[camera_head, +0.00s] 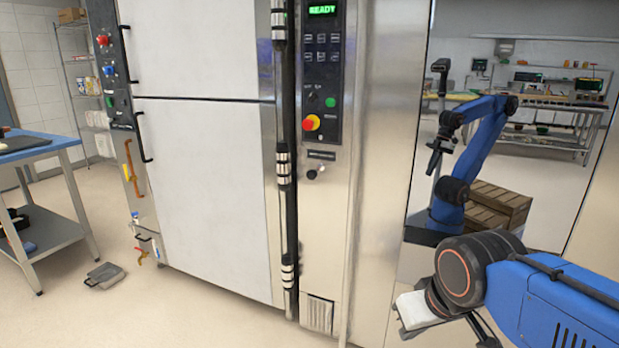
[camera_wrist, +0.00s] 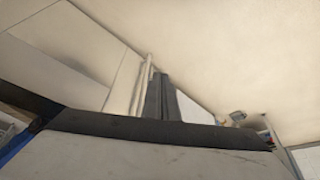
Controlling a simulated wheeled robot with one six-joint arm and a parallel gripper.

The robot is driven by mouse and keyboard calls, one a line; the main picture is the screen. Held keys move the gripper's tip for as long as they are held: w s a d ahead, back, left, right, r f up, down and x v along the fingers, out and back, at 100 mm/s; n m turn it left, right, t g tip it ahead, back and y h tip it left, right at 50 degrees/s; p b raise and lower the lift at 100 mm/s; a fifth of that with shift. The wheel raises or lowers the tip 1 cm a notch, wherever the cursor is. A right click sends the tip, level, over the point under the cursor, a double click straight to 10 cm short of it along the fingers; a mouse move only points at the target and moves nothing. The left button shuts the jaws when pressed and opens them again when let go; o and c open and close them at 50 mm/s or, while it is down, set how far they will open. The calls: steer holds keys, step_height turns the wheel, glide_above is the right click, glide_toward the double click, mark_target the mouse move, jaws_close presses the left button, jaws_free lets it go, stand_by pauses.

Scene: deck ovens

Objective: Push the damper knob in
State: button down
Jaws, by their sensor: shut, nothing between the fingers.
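A small dark knob (camera_head: 311,174) sticks out of the steel front panel of the oven, under a small black label plate (camera_head: 321,155). It looks like the damper knob, and a paler spot shows beside it. I cannot make out the knob in the wrist view, and the gap from fingers to knob cannot be told.
A control panel (camera_head: 323,60) with a red and yellow button (camera_head: 311,123) sits above the knob. A black vertical rail (camera_head: 286,170) runs left of it. A glossy panel at right shows the room and a blue arm, apparently mine reflected. A blue-topped table (camera_head: 40,150) stands far left.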

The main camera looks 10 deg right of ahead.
steer(key=c, duration=2.5)
jaws_free()
steer(key=o, duration=0.6)
steer(key=shift+w, duration=0.15)
steer(key=shift+c, duration=0.2)
steer(key=o, duration=0.6)
steer(key=w, duration=0.2)
steer(key=w+n, duration=0.1)
steer(key=shift+w+d+r+t, duration=0.1)
steer(key=shift+w+r+t, duration=0.15)
steer(key=shift+t, duration=0.15)
steer(key=n+t+y, duration=0.3)
steer(key=n+t, duration=0.9)
steer(key=n, duration=0.7)
glide_toward(313, 176)
steer(key=w, duration=0.3)
steer(key=w+a, duration=0.1)
steer(key=w, duration=0.3)
steer(key=w+a, duration=0.1)
steer(key=w, duration=0.3)
